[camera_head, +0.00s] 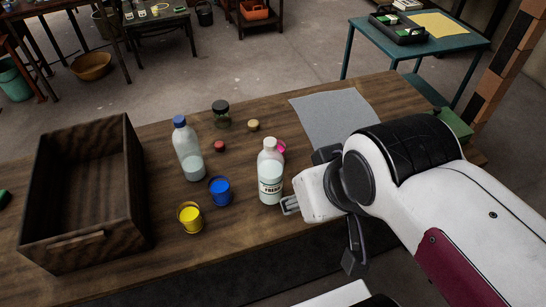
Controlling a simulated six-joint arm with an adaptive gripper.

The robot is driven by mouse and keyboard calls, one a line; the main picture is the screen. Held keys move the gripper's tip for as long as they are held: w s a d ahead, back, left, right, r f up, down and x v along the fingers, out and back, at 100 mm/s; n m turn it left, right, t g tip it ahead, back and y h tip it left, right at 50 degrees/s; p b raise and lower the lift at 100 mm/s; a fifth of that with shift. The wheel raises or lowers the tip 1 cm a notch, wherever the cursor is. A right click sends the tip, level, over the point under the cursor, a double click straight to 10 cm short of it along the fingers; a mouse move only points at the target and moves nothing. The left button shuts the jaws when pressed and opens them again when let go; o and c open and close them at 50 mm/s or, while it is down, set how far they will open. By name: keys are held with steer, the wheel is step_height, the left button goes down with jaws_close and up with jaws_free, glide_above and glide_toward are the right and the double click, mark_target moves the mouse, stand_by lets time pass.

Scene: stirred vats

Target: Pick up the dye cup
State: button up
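Two small open cups of dye stand on the wooden table: a blue cup (219,191) and, nearer the front edge, a yellow cup (190,218). The frame does not show which one is the dye cup. A pink item (281,147) is mostly hidden behind a white labelled bottle (270,178). My gripper (290,205) is at the right of that bottle, apart from both cups. Its fingers are small and partly hidden by my wrist, so I cannot tell whether they are open. I see nothing held.
A clear blue-capped bottle (188,150) stands behind the cups. A dark jar (221,115), a red lid-like piece (219,146) and a tan one (253,125) lie behind. A wooden crate (134,180) fills the left side. A grey mat (335,115) lies at the back right.

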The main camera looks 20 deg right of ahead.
stand_by(0.4)
steer(key=o, duration=0.6)
